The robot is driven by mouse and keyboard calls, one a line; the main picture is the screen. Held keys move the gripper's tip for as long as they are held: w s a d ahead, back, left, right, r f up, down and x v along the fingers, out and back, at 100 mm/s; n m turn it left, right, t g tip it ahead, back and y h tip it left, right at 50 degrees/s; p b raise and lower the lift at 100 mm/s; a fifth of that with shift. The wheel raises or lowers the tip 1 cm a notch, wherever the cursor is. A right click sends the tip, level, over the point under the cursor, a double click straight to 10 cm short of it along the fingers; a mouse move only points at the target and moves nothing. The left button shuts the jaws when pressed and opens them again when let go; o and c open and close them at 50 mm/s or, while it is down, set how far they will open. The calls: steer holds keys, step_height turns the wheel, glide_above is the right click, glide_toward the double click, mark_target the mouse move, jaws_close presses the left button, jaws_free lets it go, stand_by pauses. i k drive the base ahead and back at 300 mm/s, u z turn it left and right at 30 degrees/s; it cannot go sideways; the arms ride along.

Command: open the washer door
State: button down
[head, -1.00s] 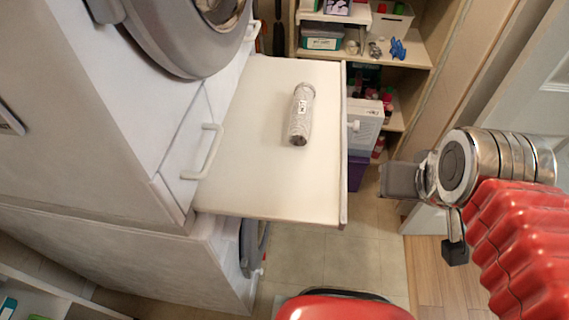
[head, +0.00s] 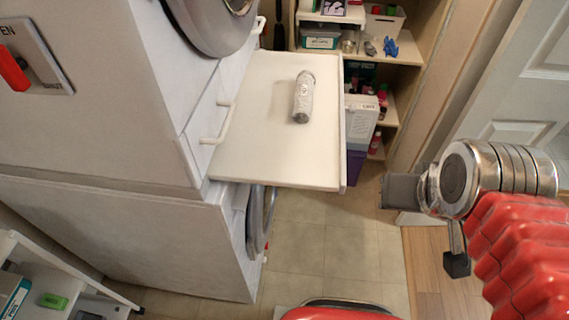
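Two white machines are stacked at left. The lower one has a round grey door (head: 258,222), seen almost edge-on below the pull-out shelf; it looks closed, and its upper part is hidden by the shelf. The upper one has a round grey door (head: 210,22), cut off by the top edge. No label tells me which is the washer. My gripper (head: 428,228) is at right, beyond the chrome wrist and red sleeve, well apart from both doors. A grey block and a small black block show there; whether it is open is unclear. It touches nothing visible.
A white pull-out shelf (head: 270,150) with a handle (head: 224,122) juts out between the machines, bearing a grey cylinder (head: 303,97). Stocked shelving (head: 405,50) stands behind, a white door (head: 500,95) at right. A low shelf (head: 35,255) is at lower left. Tiled floor (head: 325,240) is free.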

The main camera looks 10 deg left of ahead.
mark_target(260, 209)
steer(key=u, duration=0.05)
steer(key=k, duration=2)
steer(key=u, duration=0.85)
steer(key=i, duration=1)
steer(key=z, duration=0.05)
